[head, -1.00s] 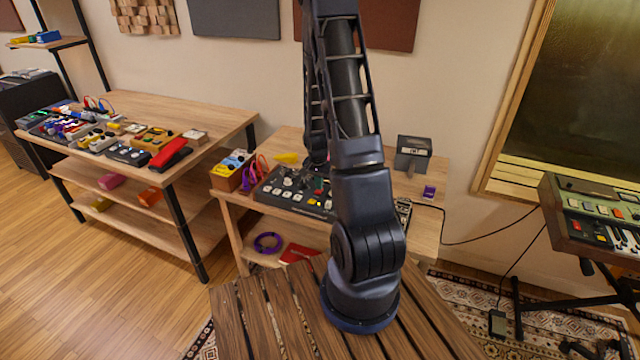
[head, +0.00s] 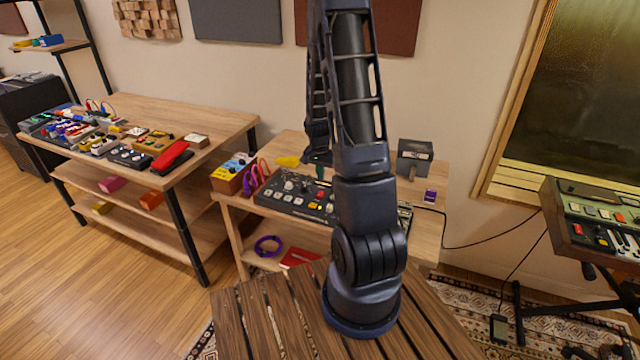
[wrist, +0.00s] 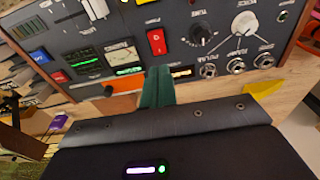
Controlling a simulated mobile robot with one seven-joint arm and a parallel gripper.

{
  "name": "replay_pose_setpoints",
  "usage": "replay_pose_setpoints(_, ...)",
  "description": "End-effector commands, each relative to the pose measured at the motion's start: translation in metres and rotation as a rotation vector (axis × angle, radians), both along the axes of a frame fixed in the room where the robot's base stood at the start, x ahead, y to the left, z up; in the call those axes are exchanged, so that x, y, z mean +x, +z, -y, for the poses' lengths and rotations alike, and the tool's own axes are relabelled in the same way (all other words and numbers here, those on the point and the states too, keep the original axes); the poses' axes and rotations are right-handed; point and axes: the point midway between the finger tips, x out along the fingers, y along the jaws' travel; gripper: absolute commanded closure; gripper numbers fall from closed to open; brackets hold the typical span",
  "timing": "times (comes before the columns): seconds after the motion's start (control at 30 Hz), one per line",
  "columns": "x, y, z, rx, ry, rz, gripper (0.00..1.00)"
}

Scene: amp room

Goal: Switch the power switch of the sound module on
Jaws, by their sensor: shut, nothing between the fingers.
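The sound module (head: 285,206) is a dark panel with white knobs and coloured buttons on the small wooden table. In the wrist view its panel (wrist: 130,25) fills the top, with knobs, sliders, jacks and a small meter. The red power switch (wrist: 156,42) is a rocker with a white mark; I cannot tell which way it is set. My gripper (wrist: 158,70) has green fingers, shut together and empty. Their tips lie just below the red switch in the picture; I cannot tell whether they touch the panel. In the head view my arm hides part of the module.
A yellow object (head: 287,161) lies behind the module. A wood-sided box (head: 232,173) and looped cables stand at its left. A dark box (head: 414,158) and a small purple item (head: 430,196) are at the right. The larger table (head: 215,115) holds several small devices.

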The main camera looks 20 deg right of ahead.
Motion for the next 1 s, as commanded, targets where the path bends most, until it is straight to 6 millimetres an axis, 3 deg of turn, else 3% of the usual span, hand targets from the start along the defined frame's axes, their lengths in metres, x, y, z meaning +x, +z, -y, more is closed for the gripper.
replay_pose_setpoints(0.3, 0.005, 0.053, 0.004, -0.001, 0.002, 0.003, 1.0)
replay_pose_setpoints(0.5, 0.006, 0.072, 0.006, 0.0, 0.001, 0.0, 1.0)
replay_pose_setpoints(1.0, 0.006, 0.078, 0.007, 0.001, 0.001, -0.001, 1.0)
